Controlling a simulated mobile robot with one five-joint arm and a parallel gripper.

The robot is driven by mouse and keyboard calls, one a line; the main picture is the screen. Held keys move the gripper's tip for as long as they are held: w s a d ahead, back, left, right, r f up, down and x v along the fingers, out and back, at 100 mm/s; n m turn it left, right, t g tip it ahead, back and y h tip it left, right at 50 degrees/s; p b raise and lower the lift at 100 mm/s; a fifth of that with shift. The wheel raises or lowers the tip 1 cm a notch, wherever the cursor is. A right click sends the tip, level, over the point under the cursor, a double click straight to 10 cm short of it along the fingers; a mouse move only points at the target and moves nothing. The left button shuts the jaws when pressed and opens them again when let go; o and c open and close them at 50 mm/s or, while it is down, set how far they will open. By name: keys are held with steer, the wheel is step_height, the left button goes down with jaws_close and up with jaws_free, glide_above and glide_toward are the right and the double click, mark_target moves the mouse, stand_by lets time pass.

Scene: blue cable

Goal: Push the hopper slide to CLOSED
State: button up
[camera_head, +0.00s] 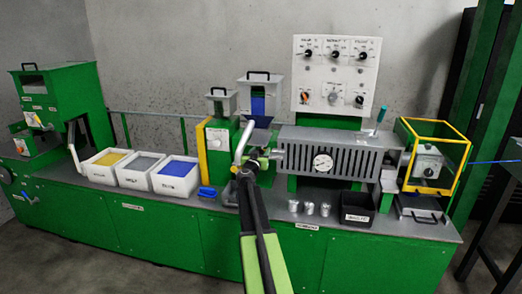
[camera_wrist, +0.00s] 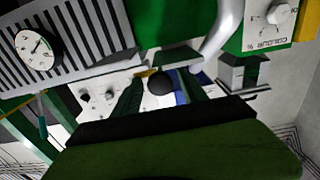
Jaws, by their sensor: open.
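The clear main hopper (camera_head: 258,96) holds blue material and stands above the machine's barrel. A round black knob (camera_wrist: 162,83) shows in the wrist view, with a pale bar behind it; it may be the hopper slide's handle. My gripper (camera_head: 247,165) is in front of the hopper throat. In the wrist view my gripper (camera_wrist: 162,95) has its two dark fingers apart, one on each side of the knob. I cannot tell whether they touch it. The slide's markings are not readable, and my arm hides part of that area in the head view.
A curved grey pipe (camera_head: 243,142) is close to my gripper. The slotted barrel cover (camera_head: 330,153) with a gauge is to the right. White bins (camera_head: 175,178) are to the left. Metal cups (camera_head: 309,208) and a black tray (camera_head: 357,212) stand along the bench front.

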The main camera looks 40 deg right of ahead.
mark_target(259, 141)
steer(key=shift+x, duration=1.5)
jaws_close()
